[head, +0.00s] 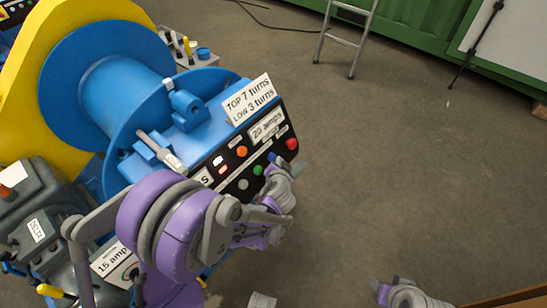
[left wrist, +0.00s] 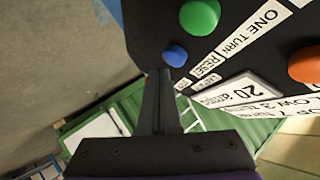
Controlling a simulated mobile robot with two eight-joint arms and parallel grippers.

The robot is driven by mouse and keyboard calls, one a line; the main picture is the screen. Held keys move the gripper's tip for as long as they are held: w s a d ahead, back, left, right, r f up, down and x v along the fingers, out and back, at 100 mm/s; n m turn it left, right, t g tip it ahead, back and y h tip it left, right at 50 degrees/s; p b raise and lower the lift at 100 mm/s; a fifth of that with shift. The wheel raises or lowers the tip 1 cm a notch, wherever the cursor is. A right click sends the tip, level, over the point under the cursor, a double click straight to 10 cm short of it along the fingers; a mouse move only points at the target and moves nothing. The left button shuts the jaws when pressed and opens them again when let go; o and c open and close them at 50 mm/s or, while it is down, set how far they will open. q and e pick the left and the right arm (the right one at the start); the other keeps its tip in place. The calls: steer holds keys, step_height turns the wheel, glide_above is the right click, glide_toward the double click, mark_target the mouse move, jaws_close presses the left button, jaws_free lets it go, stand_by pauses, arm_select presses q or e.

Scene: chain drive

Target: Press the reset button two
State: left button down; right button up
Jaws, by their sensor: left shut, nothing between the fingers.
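The blue button (head: 272,157) sits on the black control panel between a green button (head: 257,170) and a red button (head: 291,143). In the left wrist view the blue button (left wrist: 175,55) is just past my fingertips, with a "RESET" label beside it. A green button (left wrist: 200,16) with a "ONE TURN" label is above it. No label reading "two" can be made out. My left gripper (head: 297,170) is shut and empty in front of the panel; its fingertips (left wrist: 159,73) are close to the blue button, contact unclear. My right gripper (head: 377,286) is low at the right, away from the panel.
An orange button (head: 242,151) and a grey button (head: 243,184) are also on the panel. The blue drum (head: 100,92) stands behind it. A ladder (head: 345,40) stands at the back. The floor right of the panel is clear.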

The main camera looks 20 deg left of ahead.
arm_select(q)
steer(key=shift+w+a+f, duration=0.1)
steer(key=shift+a+f, duration=0.1)
steer(key=shift+a, duration=0.1)
steer(key=shift+w+a+f+b, duration=0.15)
steer(key=shift+a+f+b, duration=0.05)
steer(key=shift+a+b, duration=0.25)
stand_by(1.2)
steer(key=shift+s+d+r+p, duration=0.15)
steer(key=shift+d+r+p, duration=0.1)
steer(key=shift+d, duration=0.15)
steer(key=shift+s+d+r+p, duration=0.1)
steer(key=shift+s+d+r, duration=0.1)
steer(key=shift+d, duration=0.2)
steer(key=shift+d, duration=0.1)
steer(key=d, duration=0.1)
steer(key=s+d+r+p, duration=0.1)
steer(key=d+r, duration=0.1)
steer(key=d, duration=0.1)
steer(key=shift+s+r+p, duration=0.1)
steer(key=shift+s+p, duration=0.1)
steer(key=shift+p, duration=0.2)
stand_by(0.3)
